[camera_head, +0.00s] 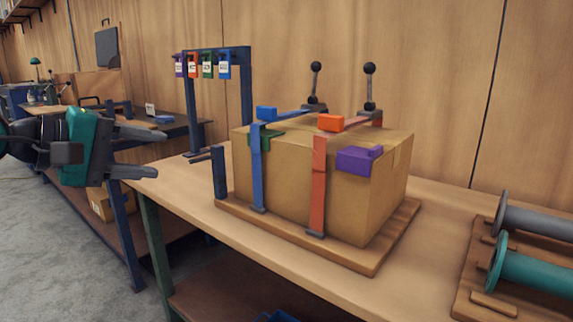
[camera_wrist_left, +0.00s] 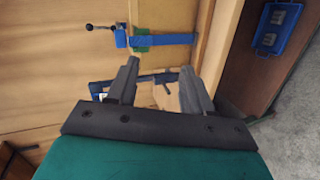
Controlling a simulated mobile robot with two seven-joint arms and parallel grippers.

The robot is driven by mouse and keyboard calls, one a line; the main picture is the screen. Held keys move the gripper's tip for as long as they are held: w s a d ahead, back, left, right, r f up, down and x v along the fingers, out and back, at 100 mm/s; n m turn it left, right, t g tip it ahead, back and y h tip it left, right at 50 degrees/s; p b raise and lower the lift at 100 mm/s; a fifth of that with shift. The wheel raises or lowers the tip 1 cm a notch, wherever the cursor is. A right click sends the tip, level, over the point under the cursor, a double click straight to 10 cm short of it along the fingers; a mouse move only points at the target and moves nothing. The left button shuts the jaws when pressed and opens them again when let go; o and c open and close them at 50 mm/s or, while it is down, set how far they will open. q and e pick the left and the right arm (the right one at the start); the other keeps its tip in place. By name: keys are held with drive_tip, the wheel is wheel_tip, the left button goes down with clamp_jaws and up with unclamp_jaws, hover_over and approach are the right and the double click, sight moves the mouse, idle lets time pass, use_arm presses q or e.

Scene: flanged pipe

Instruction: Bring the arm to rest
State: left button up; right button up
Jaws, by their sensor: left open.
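My left gripper (camera_head: 146,152) is at the left in the head view, off the near-left end of the workbench. Its two grey fingers are apart with nothing between them, and they point right toward the bench. In the left wrist view the open fingers (camera_wrist_left: 165,85) show with the blue rack and blue strap beyond them, apart from both. My right gripper is not in either view.
A cardboard box (camera_head: 290,183) with blue and orange straps sits on a wooden board (camera_head: 382,247) on the workbench (camera_head: 437,200). A blue rack (camera_head: 247,95) holds several coloured tags. A grey and a teal flanged pipe (camera_head: 540,270) lie at the right.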

use_arm(q)
drive_tip(key=s+d+f+n+t+h+p, duration=0.3)
drive_tip(key=d+n+h+p, duration=0.55)
drive_tip(key=n, duration=1.15)
drive_tip(key=s+a+f+n+t+y+p, duration=0.2)
drive_tip(key=f+n+y, duration=0.55)
drive_tip(key=n, duration=0.75)
drive_tip(key=s+a+f+n+t+y+p, duration=0.2)
drive_tip(key=f+n+y, duration=0.55)
drive_tip(key=n, duration=0.65)
drive_tip(key=s+f+n+g+y+p, duration=0.1)
drive_tip(key=s+f+n+g, duration=0.5)
drive_tip(key=s+f+n, duration=0.6)
wheel_tip(320, 180, down, 2)
drive_tip(key=shift+s+f+p, duration=0.1)
drive_tip(key=shift+s+p, duration=0.7)
drive_tip(key=shift+p, duration=0.05)
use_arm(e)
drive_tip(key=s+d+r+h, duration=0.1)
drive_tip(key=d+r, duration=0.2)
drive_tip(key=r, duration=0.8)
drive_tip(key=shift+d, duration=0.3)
